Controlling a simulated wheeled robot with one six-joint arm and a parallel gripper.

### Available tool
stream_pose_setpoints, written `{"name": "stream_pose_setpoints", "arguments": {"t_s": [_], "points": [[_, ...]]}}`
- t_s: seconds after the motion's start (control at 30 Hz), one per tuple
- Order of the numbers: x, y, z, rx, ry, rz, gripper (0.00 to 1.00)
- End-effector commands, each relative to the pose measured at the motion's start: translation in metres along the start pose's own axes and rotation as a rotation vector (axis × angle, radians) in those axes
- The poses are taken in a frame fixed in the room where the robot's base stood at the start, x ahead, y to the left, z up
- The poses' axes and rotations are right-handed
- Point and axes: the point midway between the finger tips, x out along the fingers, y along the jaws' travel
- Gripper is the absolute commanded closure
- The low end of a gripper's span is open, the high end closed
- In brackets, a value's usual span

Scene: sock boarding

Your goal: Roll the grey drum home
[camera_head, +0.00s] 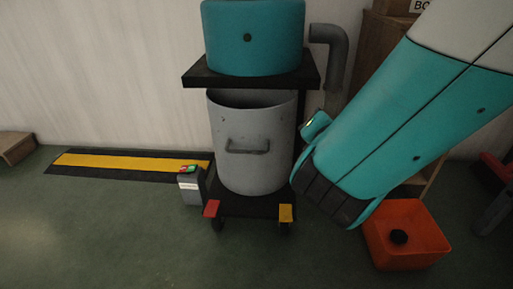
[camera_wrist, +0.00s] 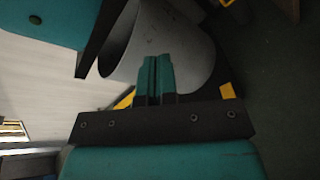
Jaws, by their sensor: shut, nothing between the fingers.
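The grey drum (camera_head: 247,165) stands upright on a low black wheeled base with a red and a yellow corner pad. Its handle (camera_head: 248,147) faces me. A teal machine head (camera_head: 253,35) with a black plate (camera_head: 250,80) sits above it, and part of the drum's open mouth shows below the plate. In the wrist view the drum (camera_wrist: 197,55) is just beyond my gripper (camera_wrist: 155,62). My gripper's fingers are together and empty, pointing at the drum; I cannot tell whether they touch it. In the head view my arm hides the fingers.
A grey box (camera_head: 190,190) with red and green buttons stands left of the base. A black-and-yellow strip (camera_head: 125,162) lies along the wall. An orange bin (camera_head: 405,255) holding a black round piece is at right. A grey pipe (camera_head: 335,60) runs behind. The front-left floor is clear.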

Motion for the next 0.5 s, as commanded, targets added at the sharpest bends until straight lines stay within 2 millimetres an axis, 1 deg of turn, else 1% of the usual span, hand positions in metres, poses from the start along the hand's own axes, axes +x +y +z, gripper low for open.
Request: {"name": "stream_pose_setpoints", "arguments": {"t_s": [0.03,0.1,0.2,0.27,0.33,0.43,0.5], "points": [[0.006,0.002,-0.036,-0.182,-0.020,0.104,1.00],[0.003,0.018,-0.058,-0.396,-0.056,0.229,1.00],[-0.005,0.035,-0.082,-0.609,-0.099,0.354,1.00],[-0.008,0.042,-0.090,-0.685,-0.115,0.398,1.00],[-0.010,0.048,-0.094,-0.731,-0.127,0.426,1.00],[-0.007,0.054,-0.092,-0.748,-0.131,0.434,1.00],[-0.001,0.059,-0.090,-0.746,-0.130,0.432,1.00]]}}
